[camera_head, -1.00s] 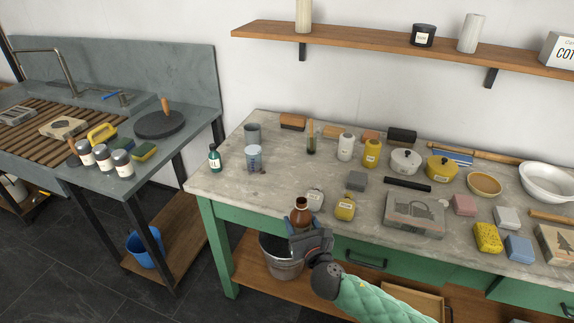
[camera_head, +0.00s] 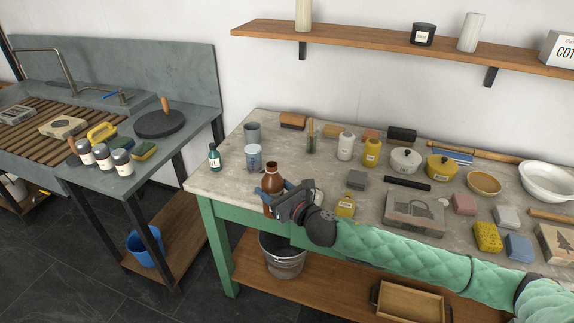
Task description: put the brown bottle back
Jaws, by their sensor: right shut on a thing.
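The brown bottle (camera_head: 273,182) is upright at the front edge of the green-framed table (camera_head: 225,176), left of the yellow jar. My right gripper (camera_head: 272,194) is shut on it from the right, around its body. The gripper hides part of the bottle, and I cannot tell whether its base touches the tabletop. My left gripper is not in view.
A measuring cup (camera_head: 253,157) and a green bottle (camera_head: 214,157) stand just behind and left of the brown bottle. A yellow jar (camera_head: 346,205) and a grey-white jar (camera_head: 317,197) are close by my right gripper. A metal bucket (camera_head: 284,262) stands below.

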